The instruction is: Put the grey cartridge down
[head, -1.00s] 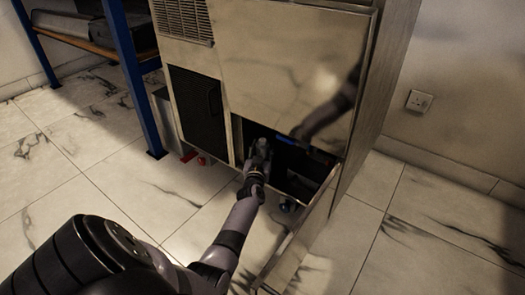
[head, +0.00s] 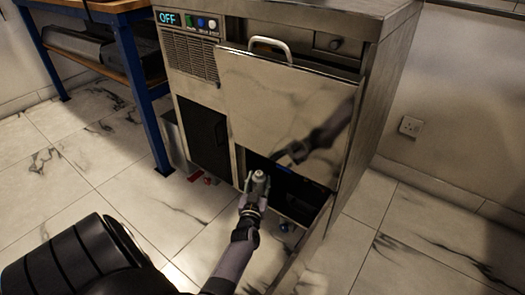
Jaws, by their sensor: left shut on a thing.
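My left gripper (head: 255,186) is in front of the dark lower opening of the steel cabinet. It is shut on a small grey thing, which looks like the grey cartridge (head: 260,177), mostly hidden between the fingers. The cartridge is held up, apart from the floor as far as I can tell. My right gripper is not in view.
A blue-legged bench (head: 140,95) is left. Red pieces (head: 197,176) lie on the floor.

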